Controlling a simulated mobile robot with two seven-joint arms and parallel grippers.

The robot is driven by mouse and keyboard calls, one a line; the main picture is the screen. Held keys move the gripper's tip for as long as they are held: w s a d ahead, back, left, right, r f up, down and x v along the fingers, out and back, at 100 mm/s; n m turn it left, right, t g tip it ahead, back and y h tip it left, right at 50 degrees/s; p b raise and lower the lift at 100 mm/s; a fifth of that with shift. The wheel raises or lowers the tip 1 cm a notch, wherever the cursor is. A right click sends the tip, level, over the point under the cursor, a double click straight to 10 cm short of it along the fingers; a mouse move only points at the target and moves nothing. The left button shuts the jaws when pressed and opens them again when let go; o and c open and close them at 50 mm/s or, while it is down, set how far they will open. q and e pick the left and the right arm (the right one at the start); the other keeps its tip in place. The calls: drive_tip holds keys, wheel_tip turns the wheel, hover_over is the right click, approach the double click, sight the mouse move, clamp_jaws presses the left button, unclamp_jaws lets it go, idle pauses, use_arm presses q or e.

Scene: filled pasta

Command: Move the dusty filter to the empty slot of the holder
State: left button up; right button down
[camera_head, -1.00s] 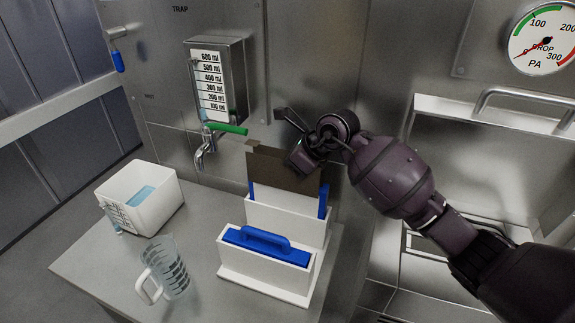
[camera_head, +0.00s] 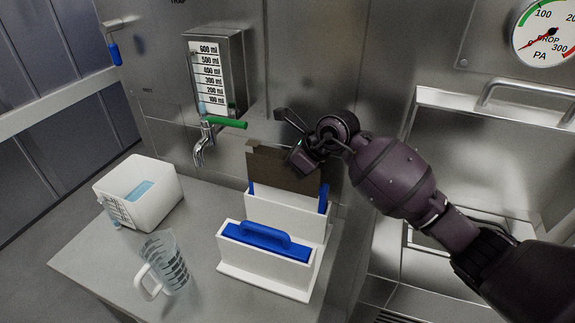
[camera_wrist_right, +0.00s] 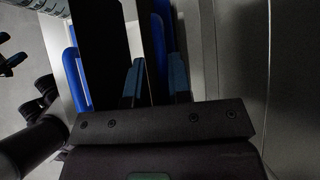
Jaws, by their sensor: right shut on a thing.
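The dusty filter (camera_head: 275,170) is a flat brown panel standing upright in the rear part of the white holder (camera_head: 262,283), with blue edging at its lower left and right sides. Its lower part is hidden by the holder's wall. My right gripper (camera_head: 297,155) is shut on the filter near its upper right part. In the right wrist view my two fingers (camera_wrist_right: 156,85) close around a dark panel edge. A blue filter with a handle (camera_head: 262,238) sits in the front slot of the holder.
A white container with blue liquid (camera_head: 150,205) and a clear measuring jug (camera_head: 172,268) stand left of the holder on the steel table (camera_head: 85,260). A green-handled tap (camera_head: 225,123) juts from the wall behind. A steel handle (camera_head: 520,97) is at right.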

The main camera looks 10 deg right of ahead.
sight(288, 187)
use_arm(q)
drive_tip(key=shift+s+f+g+b, duration=0.1)
drive_tip(key=shift+s+f+b, duration=0.1)
drive_tip(key=shift+f+b, duration=0.25)
drive_tip(key=shift+s+f+g+b, duration=0.1)
drive_tip(key=shift+s+f+b, duration=0.15)
drive_tip(key=shift+f, duration=0.35)
drive_tip(key=shift+s+f+g+b, duration=0.1)
drive_tip(key=shift+s+f+b, duration=0.15)
drive_tip(key=shift+f, duration=0.3)
use_arm(e)
drive_tip(key=shift+f, duration=3.05)
drive_tip(key=shift+s+f, duration=0.15)
drive_tip(key=shift+f, duration=0.35)
drive_tip(key=c, duration=1.1)
unclamp_jaws()
drive_tip(key=shift+o, duration=0.7)
drive_tip(key=shift+r, duration=0.1)
drive_tip(key=shift+o, duration=1.1)
drive_tip(key=shift+r, duration=0.1)
use_arm(q)
drive_tip(key=shift+r, duration=0.1)
use_arm(e)
drive_tip(key=shift+r, duration=0.1)
use_arm(q)
drive_tip(key=shift+w, duration=0.1)
